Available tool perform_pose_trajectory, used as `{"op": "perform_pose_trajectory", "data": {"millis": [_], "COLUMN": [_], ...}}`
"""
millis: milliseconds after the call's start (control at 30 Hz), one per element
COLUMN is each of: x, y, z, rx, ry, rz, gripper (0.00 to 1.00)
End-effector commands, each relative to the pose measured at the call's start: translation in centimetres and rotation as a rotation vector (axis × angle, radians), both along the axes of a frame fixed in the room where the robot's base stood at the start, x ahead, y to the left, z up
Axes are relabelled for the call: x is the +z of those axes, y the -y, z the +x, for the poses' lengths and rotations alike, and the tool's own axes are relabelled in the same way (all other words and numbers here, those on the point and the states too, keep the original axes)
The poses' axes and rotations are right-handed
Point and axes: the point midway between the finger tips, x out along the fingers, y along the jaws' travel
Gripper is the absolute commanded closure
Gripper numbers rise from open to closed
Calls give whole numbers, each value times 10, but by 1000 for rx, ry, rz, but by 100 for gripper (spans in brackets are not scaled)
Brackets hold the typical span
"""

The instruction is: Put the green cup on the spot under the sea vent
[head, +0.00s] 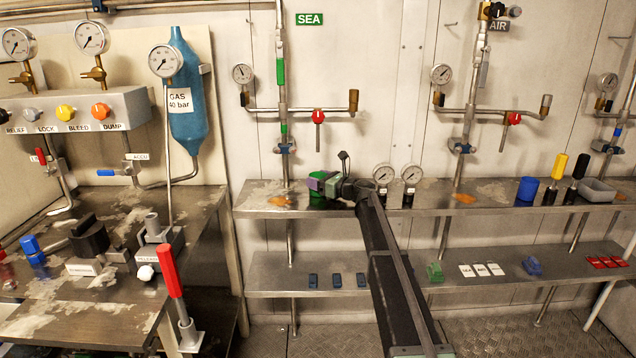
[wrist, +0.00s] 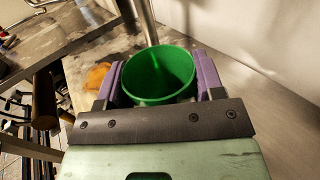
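The green cup (wrist: 160,78) is upright and empty between the purple fingers of my gripper (wrist: 158,85) in the wrist view. Both fingers appear to press against its sides. In the head view my gripper (head: 324,184) is over the left part of the upper steel shelf, hiding most of the cup (head: 317,201). I cannot tell if the cup's base touches the shelf. An orange spot (head: 281,201) lies on the shelf just left of the cup, below the pipe with the green SEA sign (head: 309,19). The spot also shows left of the cup in the wrist view (wrist: 97,77).
A vertical pipe (head: 283,130) rises behind the orange spot. A red valve (head: 318,117) hangs above my gripper. Two gauges (head: 383,174) stand right of it. The shelf left of the spot is clear.

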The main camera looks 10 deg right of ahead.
Motion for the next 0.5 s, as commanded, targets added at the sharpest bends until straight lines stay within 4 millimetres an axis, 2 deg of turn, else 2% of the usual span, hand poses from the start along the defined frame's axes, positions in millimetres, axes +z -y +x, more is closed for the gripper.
{"op": "perform_pose_trajectory", "data": {"millis": [33, 167, 400, 500], "x": [0, 0, 0, 6], "y": [0, 0, 0, 0], "z": [0, 0, 0, -1], "rx": [0, 0, 0, 0], "ry": [0, 0, 0, 0], "rz": [0, 0, 0, 0], "gripper": [32, 13, 13, 13]}}
